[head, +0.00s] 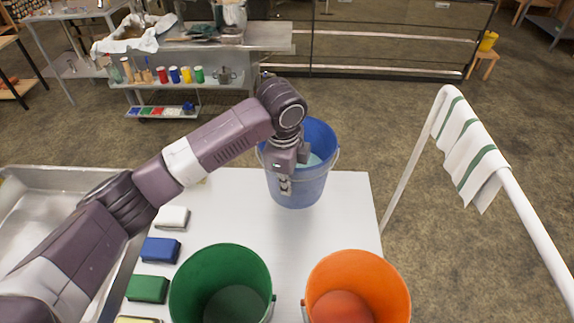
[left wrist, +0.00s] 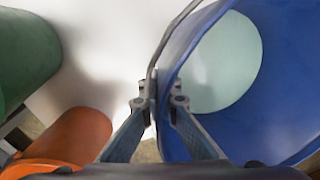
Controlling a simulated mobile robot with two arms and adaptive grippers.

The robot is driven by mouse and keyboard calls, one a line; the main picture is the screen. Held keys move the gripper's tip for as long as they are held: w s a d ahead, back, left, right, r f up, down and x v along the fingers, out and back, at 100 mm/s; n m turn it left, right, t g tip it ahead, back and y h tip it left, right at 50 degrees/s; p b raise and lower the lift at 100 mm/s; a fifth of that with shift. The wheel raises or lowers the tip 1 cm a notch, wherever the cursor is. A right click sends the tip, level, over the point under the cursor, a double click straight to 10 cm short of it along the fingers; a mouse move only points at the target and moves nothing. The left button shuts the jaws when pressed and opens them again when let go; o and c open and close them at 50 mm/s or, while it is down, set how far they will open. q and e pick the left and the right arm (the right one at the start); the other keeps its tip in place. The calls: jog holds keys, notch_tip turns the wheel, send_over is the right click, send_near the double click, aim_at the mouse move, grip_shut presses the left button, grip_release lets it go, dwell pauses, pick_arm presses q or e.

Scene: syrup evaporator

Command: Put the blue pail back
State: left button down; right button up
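The blue pail (head: 312,190) is upright at the far end of the white table, with pale content or a pale bottom inside. I cannot tell whether it rests on the table or is slightly above it. My left gripper (head: 286,184) is at its near-left rim. In the left wrist view, the fingers of my left gripper (left wrist: 162,92) are closed on the wall of the blue pail (left wrist: 185,55), one inside and one outside, beside its metal handle. My right gripper is not in view.
A green pail (head: 190,292) and an orange pail (head: 395,285) stand at the table's (head: 230,215) near side. Coloured blocks, including a blue one (head: 160,250), line its left edge. A white rail with a striped towel (head: 468,145) is on the right. A shelf cart (head: 265,37) stands behind.

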pick_arm(q)
notch_tip(320, 180, down, 6)
jog(key=p, duration=0.1)
jog(key=shift+w+f, duration=0.15)
jog(key=shift+f, duration=0.1)
jog(key=shift+d, duration=0.1)
dwell(0.3)
jog(key=c, duration=2.5)
grip_release()
jog(key=shift+s+f, duration=0.2)
jog(key=shift+f, duration=0.1)
jog(key=o, duration=0.3)
jog(key=shift+s, duration=0.1)
jog(key=shift+o, duration=0.2)
jog(key=shift+r, duration=0.15)
notch_tip(320, 180, up, 12)
jog(key=s+b, duration=0.1)
jog(key=b, duration=0.1)
jog(key=shift+s+a, duration=0.15)
jog(key=shift+a, duration=0.1)
